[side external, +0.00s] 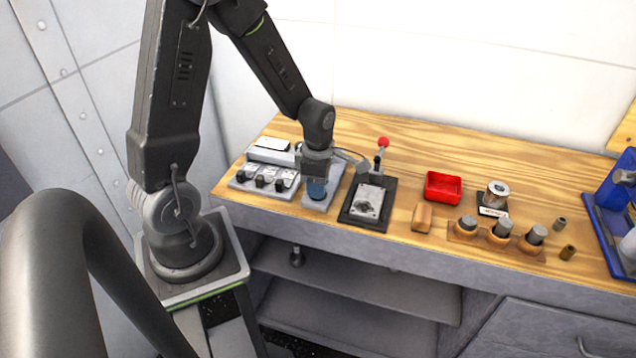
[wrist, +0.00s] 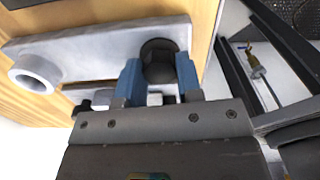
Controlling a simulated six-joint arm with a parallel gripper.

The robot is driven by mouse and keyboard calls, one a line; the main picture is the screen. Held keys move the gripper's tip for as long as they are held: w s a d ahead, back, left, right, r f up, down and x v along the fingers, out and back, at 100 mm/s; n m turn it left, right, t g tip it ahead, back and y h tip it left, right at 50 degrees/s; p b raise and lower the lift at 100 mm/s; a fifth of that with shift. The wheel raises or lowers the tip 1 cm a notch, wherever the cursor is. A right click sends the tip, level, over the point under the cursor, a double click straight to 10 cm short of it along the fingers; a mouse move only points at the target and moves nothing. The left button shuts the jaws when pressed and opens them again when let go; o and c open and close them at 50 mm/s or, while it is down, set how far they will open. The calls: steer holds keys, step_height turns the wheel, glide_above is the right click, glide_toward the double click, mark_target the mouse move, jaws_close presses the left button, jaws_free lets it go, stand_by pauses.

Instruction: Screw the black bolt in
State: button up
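The black bolt (wrist: 159,60) shows as a dark round head at one end of a grey plate (wrist: 95,48) in the wrist view. My gripper (wrist: 160,75) has its two blue fingers on opposite sides of the bolt head, and both appear to touch it. In the side view my gripper (side external: 317,188) points down, low over the grey plate (side external: 331,182) on the wooden bench. The bolt is hidden there behind the fingers. Its shaft and thread are hidden in both views, so its depth cannot be told.
A grey ring (wrist: 36,74) stands at the plate's other end. A block with several black knobs (side external: 264,180) is close left. A dark fixture with a red-knobbed lever (side external: 382,143) is close right. A red tray (side external: 443,187) and a wooden holder with cylinders (side external: 497,240) are farther right.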

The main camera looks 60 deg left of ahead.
steer(key=c, duration=0.4)
steer(key=shift+o, duration=0.2)
